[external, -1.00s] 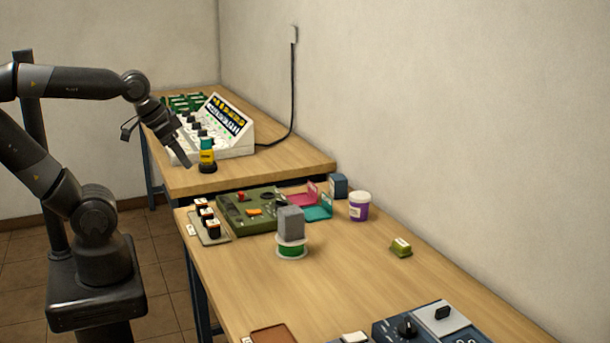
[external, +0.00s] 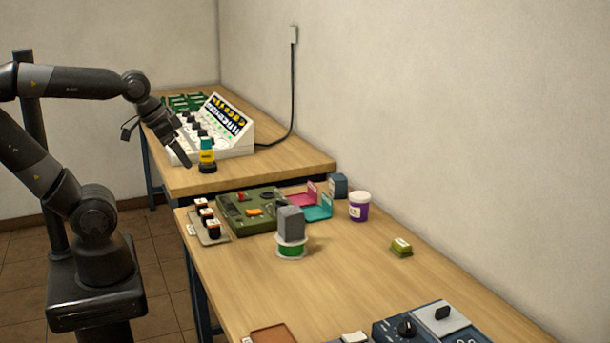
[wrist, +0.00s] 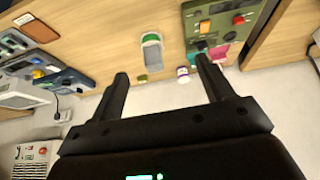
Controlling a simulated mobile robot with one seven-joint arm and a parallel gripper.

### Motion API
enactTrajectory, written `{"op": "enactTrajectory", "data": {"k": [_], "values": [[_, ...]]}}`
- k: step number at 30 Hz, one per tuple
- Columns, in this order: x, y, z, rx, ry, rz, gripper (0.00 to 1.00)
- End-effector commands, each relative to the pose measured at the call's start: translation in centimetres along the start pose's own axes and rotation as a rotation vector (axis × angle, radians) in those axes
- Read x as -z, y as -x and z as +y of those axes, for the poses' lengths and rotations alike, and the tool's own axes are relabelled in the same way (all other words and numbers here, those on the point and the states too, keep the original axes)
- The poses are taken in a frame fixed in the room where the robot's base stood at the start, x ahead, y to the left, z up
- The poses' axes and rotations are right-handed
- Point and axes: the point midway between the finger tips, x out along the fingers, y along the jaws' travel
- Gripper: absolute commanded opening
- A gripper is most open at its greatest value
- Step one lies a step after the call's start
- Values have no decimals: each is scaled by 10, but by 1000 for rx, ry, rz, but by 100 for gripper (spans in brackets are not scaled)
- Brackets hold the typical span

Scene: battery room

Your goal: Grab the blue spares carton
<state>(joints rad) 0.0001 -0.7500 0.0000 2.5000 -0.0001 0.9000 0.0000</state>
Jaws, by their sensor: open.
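The blue carton (external: 338,186) is a small dark blue box standing near the wall at the far end of the near table. It stands behind the pink and teal holders and left of the purple-and-white tub. I cannot make the carton out clearly in the wrist view. My gripper (external: 178,150) is over the far table, beside the yellow-and-teal bottle, well to the left of the carton. In the wrist view my gripper (wrist: 161,70) is open, its two fingers apart with nothing held between them.
A purple tub (external: 359,207), a grey block (external: 291,223) on a green spool (external: 292,249), an olive box (external: 401,248) and a green panel (external: 252,211) stand on the near table. The bottle (external: 207,156) is close to my gripper.

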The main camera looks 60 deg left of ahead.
Motion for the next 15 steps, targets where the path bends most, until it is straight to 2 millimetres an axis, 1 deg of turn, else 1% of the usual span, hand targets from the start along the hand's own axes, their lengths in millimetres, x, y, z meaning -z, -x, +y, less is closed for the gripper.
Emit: {"op": "enactTrajectory", "data": {"k": [1,3,4,11,14,15], "values": [[0,0,0,0,0,0,78],[0,0,0,0,0,0,83],[0,0,0,0,0,0,85],[1,0,0,0,0,0,85],[11,0,-1,1,-5,-2,85],[18,-1,-1,2,-8,-4,85]]}}
